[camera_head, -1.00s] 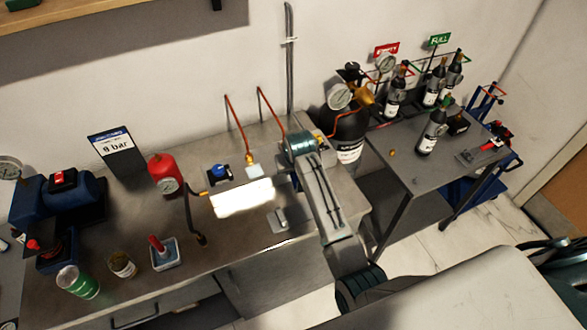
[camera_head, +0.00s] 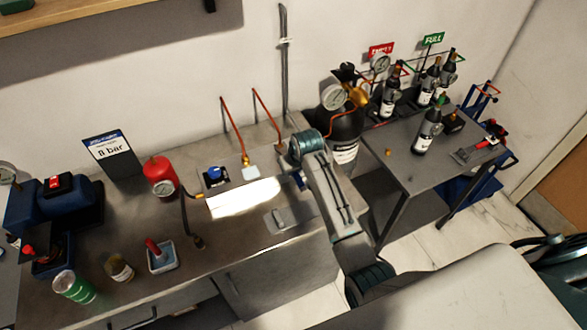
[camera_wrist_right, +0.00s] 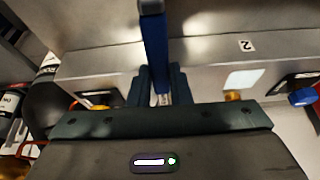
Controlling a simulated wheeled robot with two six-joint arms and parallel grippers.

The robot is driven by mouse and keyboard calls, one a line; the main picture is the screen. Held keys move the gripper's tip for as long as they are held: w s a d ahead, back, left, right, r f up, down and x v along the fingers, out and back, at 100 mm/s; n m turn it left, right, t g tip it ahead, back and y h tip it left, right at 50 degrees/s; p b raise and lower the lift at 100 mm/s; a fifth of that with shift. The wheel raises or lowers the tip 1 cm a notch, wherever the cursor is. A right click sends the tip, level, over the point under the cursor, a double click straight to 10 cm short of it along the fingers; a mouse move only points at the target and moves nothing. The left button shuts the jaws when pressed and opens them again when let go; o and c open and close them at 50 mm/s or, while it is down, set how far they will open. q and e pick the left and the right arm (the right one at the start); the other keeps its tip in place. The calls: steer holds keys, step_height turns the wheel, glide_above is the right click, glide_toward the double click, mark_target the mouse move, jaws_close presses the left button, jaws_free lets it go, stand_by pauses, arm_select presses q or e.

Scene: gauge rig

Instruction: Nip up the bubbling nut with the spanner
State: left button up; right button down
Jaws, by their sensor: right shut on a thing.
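My right arm reaches over the bench from the lower right in the head view. Its wrist hides most of the gripper there. In the right wrist view my right gripper (camera_wrist_right: 160,92) is shut on a blue-handled tool, apparently the spanner (camera_wrist_right: 155,45), whose dark end points to the top of the picture. A bit of blue (camera_head: 299,180) shows beside the wrist in the head view. A brass nut (camera_head: 246,160) sits at the foot of the left copper pipe; a brass fitting (camera_wrist_right: 233,96) also shows in the wrist view. I cannot make out bubbles. My left gripper is not in view.
A blue-knobbed valve (camera_head: 214,173) and a red gauge cylinder (camera_head: 160,174) stand on the bench. A dark gas bottle (camera_head: 344,135) stands right of my wrist.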

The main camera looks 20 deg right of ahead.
mark_target(301, 181)
stand_by(0.3)
steer(key=shift+s+d, duration=0.1)
steer(key=shift+s, duration=2.4)
steer(key=shift+r, duration=2.3)
